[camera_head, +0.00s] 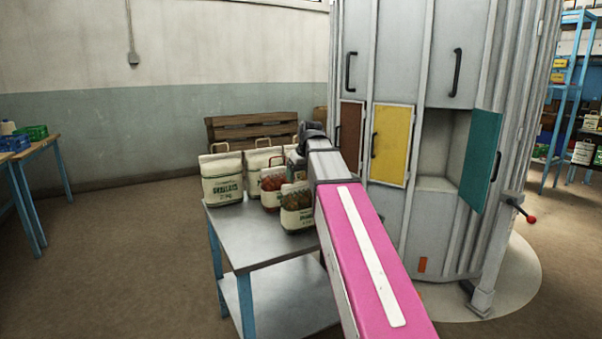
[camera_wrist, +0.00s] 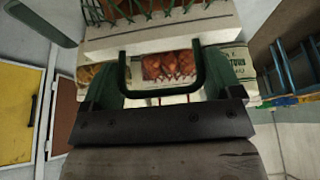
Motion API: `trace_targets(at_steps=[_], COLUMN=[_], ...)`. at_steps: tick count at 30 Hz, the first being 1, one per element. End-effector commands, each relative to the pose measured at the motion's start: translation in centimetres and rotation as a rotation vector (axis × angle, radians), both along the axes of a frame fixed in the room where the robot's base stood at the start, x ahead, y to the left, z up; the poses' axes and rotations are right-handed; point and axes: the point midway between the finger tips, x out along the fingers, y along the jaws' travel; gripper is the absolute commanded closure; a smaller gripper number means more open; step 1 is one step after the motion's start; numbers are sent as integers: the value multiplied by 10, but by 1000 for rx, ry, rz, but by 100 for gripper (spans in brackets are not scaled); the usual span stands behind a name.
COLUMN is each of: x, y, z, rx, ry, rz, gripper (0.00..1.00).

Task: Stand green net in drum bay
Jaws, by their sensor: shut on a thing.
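In the wrist view, a sack with green netting (camera_wrist: 160,12) over orange-brown contents and a cream stitched band shows at the top. Its green handle loop (camera_wrist: 160,52) reaches down to my gripper (camera_wrist: 160,94), which is shut on it. In the head view my gripper (camera_head: 312,132) is at the table's back right, and my pink arm hides most of what it holds. The tall grey drum (camera_head: 400,50) stands right of the table. Its open, empty-looking bay (camera_head: 436,148) is beside a teal door (camera_head: 480,160) that stands open.
Cream sacks, including a shallots sack (camera_head: 222,180), a red-net sack (camera_head: 271,186) and a front sack (camera_head: 297,212), crowd the metal table (camera_head: 262,248). A yellow door (camera_head: 391,145) and brown door (camera_head: 350,135) look shut. A wooden bench (camera_head: 250,129) is behind.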

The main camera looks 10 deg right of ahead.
Motion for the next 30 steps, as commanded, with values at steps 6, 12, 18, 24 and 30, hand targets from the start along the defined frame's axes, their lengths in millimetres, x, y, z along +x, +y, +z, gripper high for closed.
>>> trace_targets(at_steps=[6,12,18,24,30], x=[0,0,-4,-15,-27], y=[0,0,-1,-5,-9], z=[-2,-2,10,39,69], rx=[0,0,0,0,1], ry=[0,0,-1,-2,-2], rz=[0,0,0,0,0], gripper=[0,0,0,0,0])
